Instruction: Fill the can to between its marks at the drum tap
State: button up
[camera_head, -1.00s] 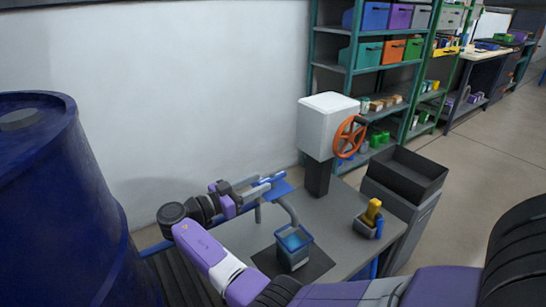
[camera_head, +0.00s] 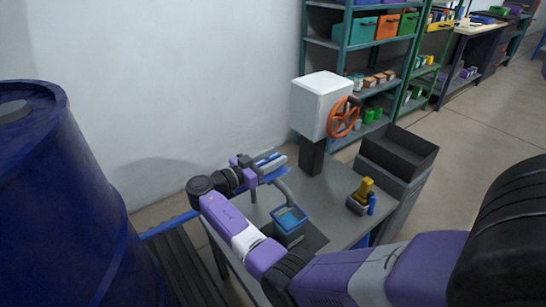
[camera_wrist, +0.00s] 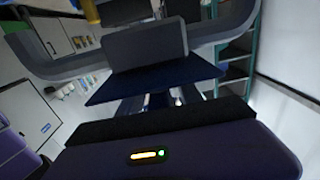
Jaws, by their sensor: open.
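The marks and the level inside are too small to tell. My gripper (camera_head: 266,162) is open, above and behind the can, close to a flat blue plate (camera_head: 274,176). In the wrist view the blue plate (camera_wrist: 150,82) and a grey block (camera_wrist: 145,45) lie just ahead of my gripper; contact cannot be told. A big blue drum (camera_head: 55,200) stands at the left.
A white box (camera_head: 322,103) with an orange handwheel (camera_head: 344,118) stands on the grey bench (camera_head: 335,185). A small holder with a yellow-topped item (camera_head: 364,190) is at the bench's right. A black open bin (camera_head: 397,155) stands beyond it. Shelves (camera_head: 345,45) line the wall.

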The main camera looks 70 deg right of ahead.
grip_shut()
jog(key=shift+n+t, duration=0.3)
jog(key=shift+t, duration=0.2)
jog(key=n+t, duration=0.1)
jog(key=n+t+h, duration=0.1)
jog(key=t, duration=0.1)
jog(key=shift+w+d+h+p, duration=0.15)
jog(key=shift+h+p, duration=0.15)
jog(key=shift+w+n+t+h+b, duration=0.2)
jog(key=shift+n+t, duration=0.6)
jog(key=shift+t, duration=0.4)
jog(key=shift+w+n+t+h+b, duration=0.1)
jog(key=shift+w+n+t+b, duration=0.1)
jog(key=shift+n+t, duration=0.8)
jog(key=shift+t, duration=0.5)
